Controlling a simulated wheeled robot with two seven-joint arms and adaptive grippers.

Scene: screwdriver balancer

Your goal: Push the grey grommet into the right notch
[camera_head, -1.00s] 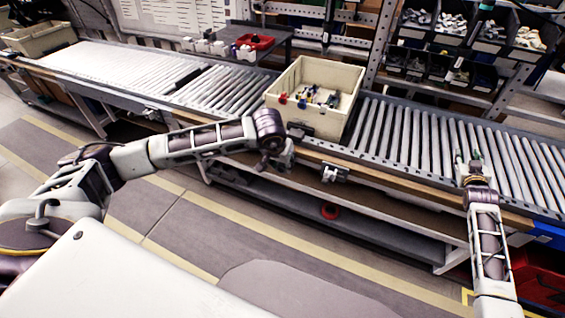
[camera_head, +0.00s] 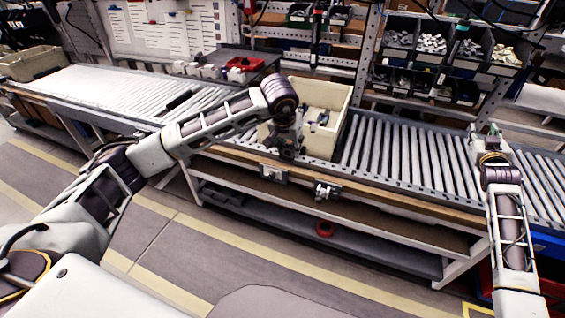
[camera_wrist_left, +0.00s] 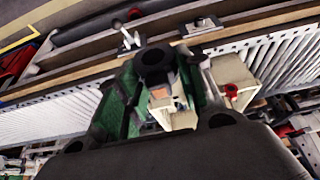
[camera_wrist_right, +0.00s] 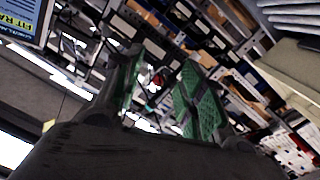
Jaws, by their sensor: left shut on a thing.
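My left gripper (camera_head: 287,150) is in front of the cream bin at the conveyor's front edge. In the left wrist view its green-padded fingers (camera_wrist_left: 155,95) are shut on a dark grey ring-shaped piece (camera_wrist_left: 155,58), which looks like the grommet. Two metal brackets sit on the wooden front rail, a left one (camera_head: 273,173) and a right one (camera_head: 327,190). The notches themselves are too small to make out. My right gripper (camera_head: 487,130) is over the conveyor at the right, its green pads (camera_wrist_right: 165,90) apart and empty.
The cream bin (camera_head: 341,118) stands on the roller conveyor (camera_head: 410,150) with small parts inside. A red ring (camera_head: 325,228) lies on the lower shelf. Parts racks (camera_head: 430,60) stand behind. The rollers right of the bin are clear.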

